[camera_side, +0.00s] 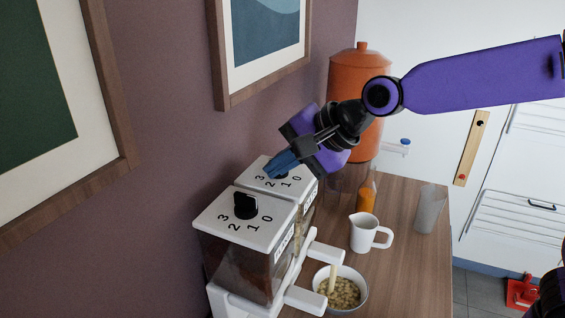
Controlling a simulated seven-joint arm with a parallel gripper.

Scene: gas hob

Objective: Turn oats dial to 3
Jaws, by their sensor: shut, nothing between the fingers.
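A white dispenser with two square lidded compartments stands on the counter against the wall. Each lid carries a dial marked 3, 2, 1, 0. The front lid's black dial (246,206) is in full view; the compartment below holds dark brown contents. The rear lid (253,171) is partly covered by my gripper (268,173), and its dial is mostly hidden. My gripper is shut, with blue fingertips angled down at the rear dial; I cannot tell whether they touch it. The front label's lettering is too small to read, so I cannot tell which dial is oats.
A bowl (356,274) of pale flakes sits below the dispenser's white spouts, with a pale stream above it. A white jug (364,234), a clear glass (429,210) and an orange-filled glass (367,197) stand right. A large orange canister (354,66) stands behind my gripper.

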